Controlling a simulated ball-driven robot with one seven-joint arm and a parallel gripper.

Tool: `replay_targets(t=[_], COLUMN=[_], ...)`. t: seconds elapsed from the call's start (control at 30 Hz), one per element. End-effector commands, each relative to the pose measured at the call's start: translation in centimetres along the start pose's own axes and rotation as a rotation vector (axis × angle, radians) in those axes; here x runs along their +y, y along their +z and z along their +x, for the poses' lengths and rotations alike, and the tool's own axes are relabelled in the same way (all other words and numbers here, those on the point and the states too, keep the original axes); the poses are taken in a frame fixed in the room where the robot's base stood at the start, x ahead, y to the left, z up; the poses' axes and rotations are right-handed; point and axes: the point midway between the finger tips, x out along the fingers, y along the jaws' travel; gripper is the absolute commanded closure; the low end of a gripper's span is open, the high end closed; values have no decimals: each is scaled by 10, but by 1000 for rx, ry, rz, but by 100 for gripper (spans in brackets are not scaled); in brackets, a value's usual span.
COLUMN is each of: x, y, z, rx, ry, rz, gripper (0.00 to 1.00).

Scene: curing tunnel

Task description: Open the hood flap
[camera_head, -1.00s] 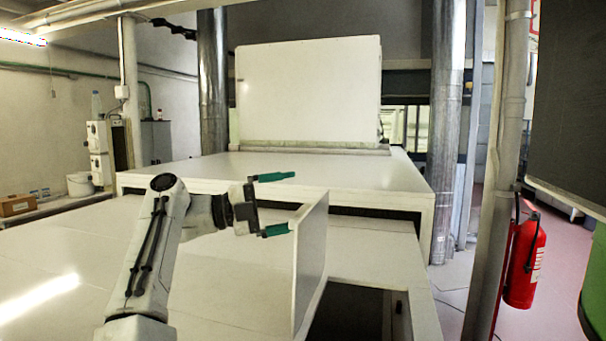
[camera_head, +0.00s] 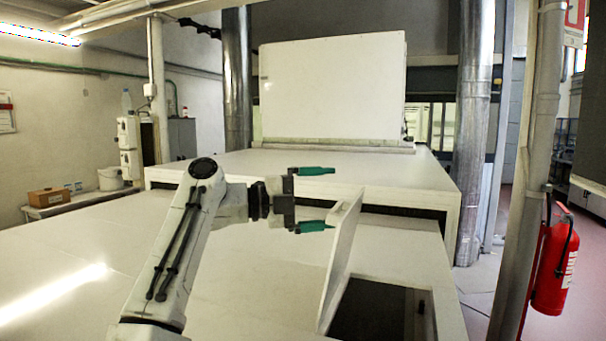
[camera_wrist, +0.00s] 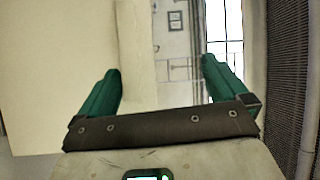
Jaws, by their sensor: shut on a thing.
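The hood flap (camera_head: 343,262) is a white panel in the head view. It stands steeply, its top leaning to the right, beside a dark opening (camera_head: 375,310) in the white housing. My gripper (camera_head: 315,198) has two green fingers, spaced apart one above the other, at the flap's upper edge. The jaws are closed on the flap, though the contact is hard to make out. In the wrist view the fingers (camera_wrist: 160,82) show on both sides. A pale panel (camera_wrist: 60,70), likely the flap, fills the left, with a lighter strip near the left finger.
A white housing top (camera_head: 310,168) with a large upright white panel (camera_head: 333,88) stands behind. Metal ducts (camera_head: 237,80) rise on both sides. A grey post (camera_head: 540,150) and a red fire extinguisher (camera_head: 555,265) stand at the right.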

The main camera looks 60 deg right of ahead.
Motion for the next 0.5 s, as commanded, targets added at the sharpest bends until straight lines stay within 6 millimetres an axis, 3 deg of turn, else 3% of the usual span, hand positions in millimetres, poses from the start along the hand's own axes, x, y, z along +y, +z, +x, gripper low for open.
replay_targets(t=[0.03, 0.5], x=[-13, -17], y=[-4, 1], z=[-6, -36], rx=[2, 1], ry=[-17, -16], rz=[6, 6], gripper=[24, 24])
